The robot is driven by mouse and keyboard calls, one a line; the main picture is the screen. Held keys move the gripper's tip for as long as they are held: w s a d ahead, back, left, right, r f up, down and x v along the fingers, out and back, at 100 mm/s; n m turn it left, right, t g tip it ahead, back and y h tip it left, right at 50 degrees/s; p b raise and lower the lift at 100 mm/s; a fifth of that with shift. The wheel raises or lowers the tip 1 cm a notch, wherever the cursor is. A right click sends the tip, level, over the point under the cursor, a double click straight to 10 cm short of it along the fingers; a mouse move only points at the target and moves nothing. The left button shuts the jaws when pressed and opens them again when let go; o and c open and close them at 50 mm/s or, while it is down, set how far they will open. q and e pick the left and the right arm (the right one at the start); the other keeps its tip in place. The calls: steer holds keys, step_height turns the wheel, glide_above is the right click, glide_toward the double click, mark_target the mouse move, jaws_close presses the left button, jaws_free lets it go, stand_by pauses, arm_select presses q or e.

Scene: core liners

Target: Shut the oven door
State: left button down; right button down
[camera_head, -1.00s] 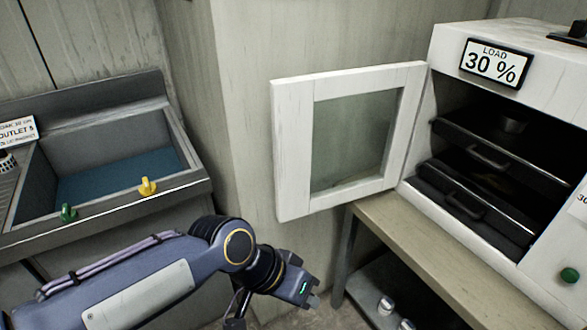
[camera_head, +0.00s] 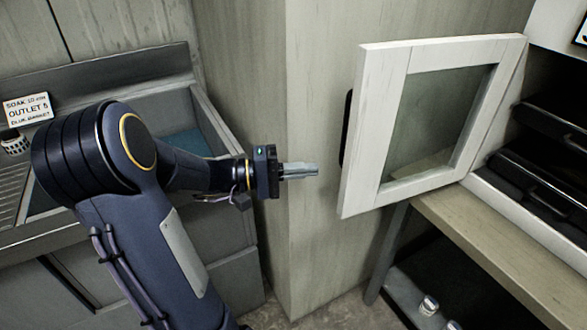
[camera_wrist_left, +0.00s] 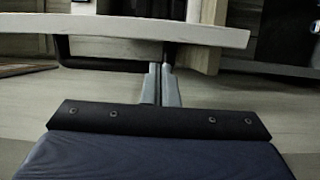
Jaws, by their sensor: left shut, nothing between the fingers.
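The oven door (camera_head: 370,130) is a white frame with a glass pane, standing wide open to the left of the oven (camera_head: 562,28). A dark handle (camera_head: 346,128) shows at its outer left side. My left gripper (camera_head: 316,170) is shut and empty, just left of the door's free edge, pointing right towards it. In the left wrist view, the shut fingers (camera_wrist_left: 161,70) reach up to the door's pale edge (camera_wrist_left: 150,28), and the dark handle (camera_wrist_left: 100,64) runs to their left. I cannot tell whether they touch the door. My right gripper is not in view.
The oven stands on a wooden bench (camera_head: 470,230), with black drawers (camera_head: 540,185) inside and small metal pieces (camera_head: 428,305) on the shelf below. A grey sink (camera_head: 215,125) is at the left. A wall corner (camera_head: 290,80) stands behind the gripper.

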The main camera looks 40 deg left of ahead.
arm_select(q)
steer(key=x, duration=0.6)
steer(key=shift+s, duration=0.1)
steer(key=shift+f, duration=0.1)
